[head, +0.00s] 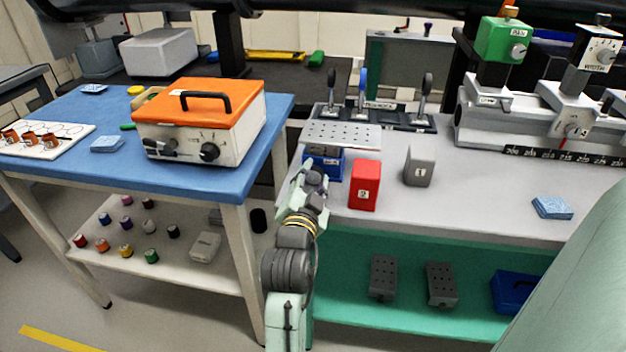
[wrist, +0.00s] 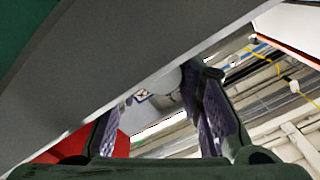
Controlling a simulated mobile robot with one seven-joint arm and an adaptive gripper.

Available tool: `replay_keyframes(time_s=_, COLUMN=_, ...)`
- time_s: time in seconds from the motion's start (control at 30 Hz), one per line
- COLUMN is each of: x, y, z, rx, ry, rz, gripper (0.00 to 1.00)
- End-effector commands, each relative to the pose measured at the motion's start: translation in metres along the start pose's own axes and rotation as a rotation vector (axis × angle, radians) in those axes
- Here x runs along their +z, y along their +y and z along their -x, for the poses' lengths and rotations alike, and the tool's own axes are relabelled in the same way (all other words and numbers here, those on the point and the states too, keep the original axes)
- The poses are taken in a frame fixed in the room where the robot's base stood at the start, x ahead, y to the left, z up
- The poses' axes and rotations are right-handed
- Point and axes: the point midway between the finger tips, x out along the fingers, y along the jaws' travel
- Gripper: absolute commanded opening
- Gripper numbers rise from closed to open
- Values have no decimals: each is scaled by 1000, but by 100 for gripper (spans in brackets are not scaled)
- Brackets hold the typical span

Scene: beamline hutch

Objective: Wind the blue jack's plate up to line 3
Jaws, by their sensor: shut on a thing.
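The blue jack (head: 325,165) stands near the left front corner of the grey bench, partly hidden by my gripper. A pale plate with holes (head: 343,134) shows just behind and above it; I cannot tell whether it rests on the jack. My gripper (head: 314,172) is at the jack's front side. In the wrist view, the fingers (wrist: 162,108) stand either side of a pale rounded piece (wrist: 168,80), probably the jack's knob, and are shut on it. Its contact points are poorly seen. No numbered height lines on the jack can be read.
A red block (head: 364,185) marked 2 stands just right of the jack, with a grey block (head: 419,167) beyond. A rack with upright handles (head: 395,120) is behind. The blue table (head: 75,130) with an orange-lidded box (head: 205,120) is left.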

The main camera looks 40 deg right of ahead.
Motion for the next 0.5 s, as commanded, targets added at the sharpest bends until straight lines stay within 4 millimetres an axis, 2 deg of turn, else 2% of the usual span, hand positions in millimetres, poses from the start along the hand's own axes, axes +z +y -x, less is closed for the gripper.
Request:
replay_keyframes(time_s=0.3, x=-1, y=-1, z=0, rx=-2, ry=3, rz=-2, gripper=5)
replay_keyframes(time_s=0.33, x=-1, y=-1, z=0, rx=-2, ry=3, rz=-2, gripper=34)
replay_keyframes(time_s=0.5, x=-1, y=-1, z=0, rx=-2, ry=2, rz=-2, gripper=45)
